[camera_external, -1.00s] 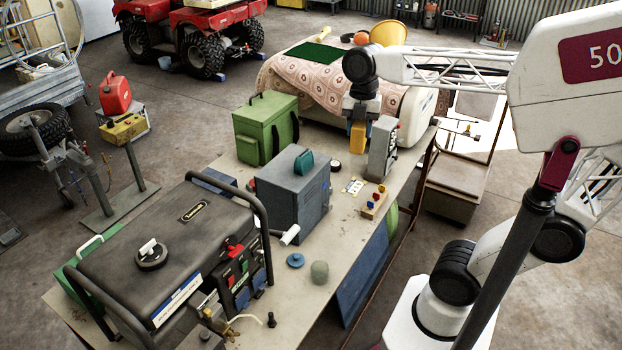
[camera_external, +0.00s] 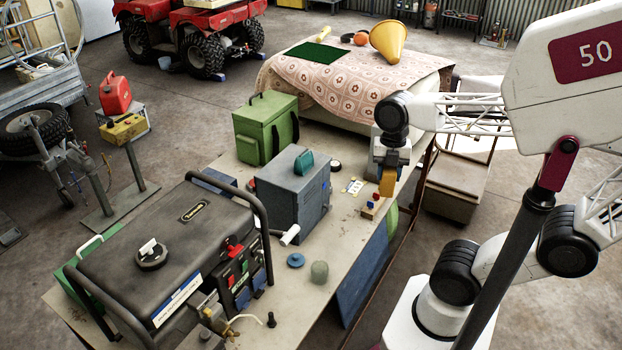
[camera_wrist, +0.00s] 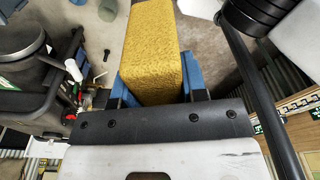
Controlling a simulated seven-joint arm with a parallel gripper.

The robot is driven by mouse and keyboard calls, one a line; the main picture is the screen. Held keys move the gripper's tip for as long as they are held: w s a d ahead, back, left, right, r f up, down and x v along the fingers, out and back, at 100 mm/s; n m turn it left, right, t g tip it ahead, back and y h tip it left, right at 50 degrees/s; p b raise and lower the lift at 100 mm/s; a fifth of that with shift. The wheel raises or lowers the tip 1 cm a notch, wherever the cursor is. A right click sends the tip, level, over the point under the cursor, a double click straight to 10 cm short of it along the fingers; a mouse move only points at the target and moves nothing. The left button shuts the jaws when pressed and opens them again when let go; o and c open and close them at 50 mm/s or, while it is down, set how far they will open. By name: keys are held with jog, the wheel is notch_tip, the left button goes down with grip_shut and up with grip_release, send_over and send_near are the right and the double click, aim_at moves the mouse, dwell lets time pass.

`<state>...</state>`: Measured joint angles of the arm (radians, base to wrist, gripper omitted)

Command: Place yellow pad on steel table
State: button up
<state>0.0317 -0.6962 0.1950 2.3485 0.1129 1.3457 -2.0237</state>
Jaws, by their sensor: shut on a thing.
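The yellow pad (camera_external: 387,183) hangs below my gripper (camera_external: 388,167) in the external view, over the right edge of the long bench. In the wrist view the yellow pad (camera_wrist: 152,45) is a rough-textured block between the two blue fingers of my gripper (camera_wrist: 158,82), which are shut on it. The long bench (camera_external: 342,243) has a pale, worn top and is the table below the pad; I cannot tell if it is steel. The pad appears to be above the bench top, apart from it. The gripper hides part of the small grey machine behind it.
A small block with coloured knobs (camera_external: 371,209), a blue disc (camera_external: 295,261) and a grey-green rounded piece (camera_external: 319,272) are nearby. Bare top lies between them.

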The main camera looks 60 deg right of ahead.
notch_tip(320, 180, down, 27)
jog(key=shift+w, duration=0.15)
jog(key=shift+w+a+f, duration=0.1)
jog(key=shift+w+f, duration=0.15)
jog(key=shift+w, duration=2.35)
jog(key=shift+w+a+f, duration=0.1)
jog(key=shift+w+f, duration=0.1)
jog(key=shift+w, duration=2.45)
jog(key=shift+w+a+f, duration=0.1)
jog(key=shift+w+f, duration=0.15)
jog(key=shift+w, duration=2.35)
jog(key=shift+f, duration=0.1)
jog(key=shift+f, duration=1.65)
jog(key=shift+f, duration=0.15)
